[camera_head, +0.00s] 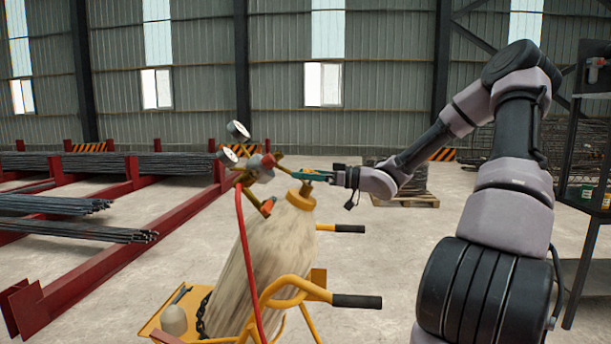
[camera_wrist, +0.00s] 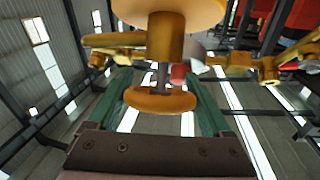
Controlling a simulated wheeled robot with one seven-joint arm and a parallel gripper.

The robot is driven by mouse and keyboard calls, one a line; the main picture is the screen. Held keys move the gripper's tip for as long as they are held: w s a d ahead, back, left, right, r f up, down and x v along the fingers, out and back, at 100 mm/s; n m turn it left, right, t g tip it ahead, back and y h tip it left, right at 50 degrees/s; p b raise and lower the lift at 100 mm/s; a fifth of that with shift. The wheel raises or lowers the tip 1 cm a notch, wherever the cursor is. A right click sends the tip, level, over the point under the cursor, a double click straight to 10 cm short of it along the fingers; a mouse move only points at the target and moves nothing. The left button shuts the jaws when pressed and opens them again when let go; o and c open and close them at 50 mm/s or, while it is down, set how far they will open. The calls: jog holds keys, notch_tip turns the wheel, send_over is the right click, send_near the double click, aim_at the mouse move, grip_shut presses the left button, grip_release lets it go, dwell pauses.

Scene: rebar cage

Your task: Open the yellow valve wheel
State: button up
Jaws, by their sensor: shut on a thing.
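The yellow valve wheel (camera_wrist: 160,101) is a small round orange-yellow disc on a thin grey stem in the wrist view. My gripper (camera_wrist: 158,84) has a green finger on each side of it and is shut on its rim. In the head view my gripper (camera_head: 303,175) reaches in from the right, just above the gold collar (camera_head: 300,200) of a gas cylinder (camera_head: 272,260). The wheel cannot be made out clearly there, as the fingers cover it. How far it is turned does not show.
Two round gauges (camera_head: 237,131) and a red hose (camera_head: 245,255) are left of my gripper. The cylinder leans in a yellow trolley (camera_head: 290,288) with black-gripped handles. Red racks (camera_head: 110,262) with rebar stand at the left. Open floor lies behind.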

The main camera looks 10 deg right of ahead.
jog(key=o, duration=1.2)
jog(key=shift+c, duration=0.2)
jog(key=shift+d, duration=0.15)
jog(key=v, duration=1)
jog(key=shift+d, duration=0.3)
jog(key=shift+s+d, duration=0.1)
jog(key=shift+s, duration=0.05)
